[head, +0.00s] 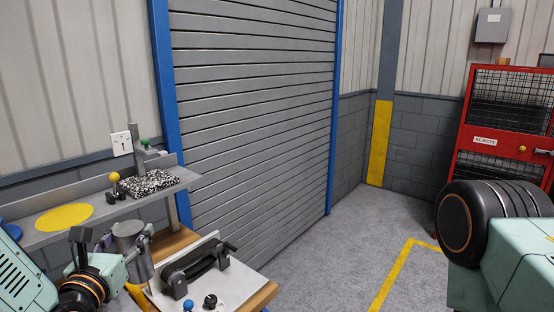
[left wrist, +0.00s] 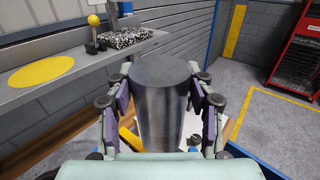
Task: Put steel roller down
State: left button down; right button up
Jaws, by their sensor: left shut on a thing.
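The steel roller (head: 131,235) is a plain grey metal cylinder. My left gripper (head: 122,262) is shut on it, and the roller stands nearly upright between the fingers. In the left wrist view the roller (left wrist: 160,100) fills the middle, with a finger pad of the left gripper (left wrist: 160,112) on each side. Its lower end is partly hidden, and I cannot tell whether it touches anything below. A grey shelf (head: 45,236) with a flat yellow disc (head: 63,217) is to the left of the roller. My right gripper is not in view.
A speckled black-and-white pad (head: 155,182) and a yellow-knobbed piece (head: 115,178) sit on the shelf's right part. A wooden bench (head: 262,297) bears a pale plate with a black handle (head: 200,262). A red mesh cage (head: 505,130) stands far right. The yellow disc is clear.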

pick_arm(q)
jog(key=s+d+f+m+g+h, duration=0.2)
jog(key=s+d+f+m+h, duration=0.4)
jog(key=s+d+f+h, duration=0.5)
notch_tip(320, 180, down, 21)
jog(key=s+y+b, duration=0.2)
jog(key=b, duration=2.1)
jog(key=shift+d, duration=0.2)
jog(key=shift+a, duration=0.1)
